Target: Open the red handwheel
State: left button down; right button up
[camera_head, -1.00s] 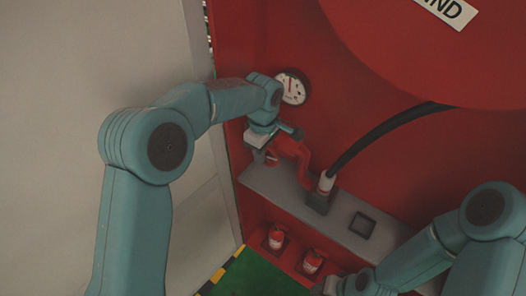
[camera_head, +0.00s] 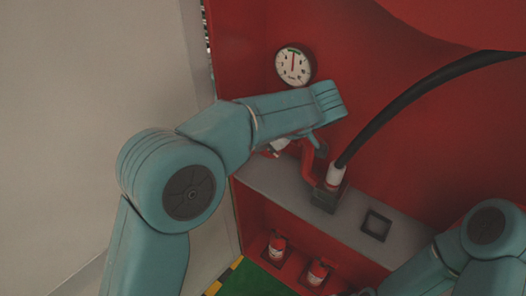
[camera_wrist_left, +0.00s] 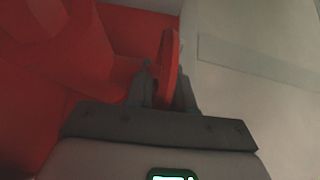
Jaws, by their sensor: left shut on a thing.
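In the left wrist view, the red handwheel (camera_wrist_left: 171,58) shows as a thin red rim seen nearly edge-on. My left gripper (camera_wrist_left: 167,82) is shut on this rim, with one finger on each side. In the head view, my left wrist covers the handwheel, and only a dark fingertip part of my left gripper (camera_head: 317,145) shows below it. A bent red pipe (camera_head: 308,165) runs down from there to the grey shelf. My right arm comes in at the lower right, but its gripper is out of the frame.
A round white gauge (camera_head: 294,65) is on the red wall above my left wrist. A black hose (camera_head: 415,95) rises from a white collar (camera_head: 335,174). The grey shelf (camera_head: 270,183) has a square socket (camera_head: 376,225). Red canisters (camera_head: 277,248) stand below. A pale wall (camera_head: 90,90) is at left.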

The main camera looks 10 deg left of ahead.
pick_arm(q)
jog(key=shift+d+t+y+b, duration=0.1)
jog(key=shift+t+y+b, duration=0.3)
jog(key=shift+y+b, duration=0.8)
jog(key=c, duration=1.1)
grip_release()
jog(key=shift+r, duration=0.1)
jog(key=v, duration=0.7)
jog(key=shift+s+d+r, duration=0.2)
jog(key=shift+s, duration=0.1)
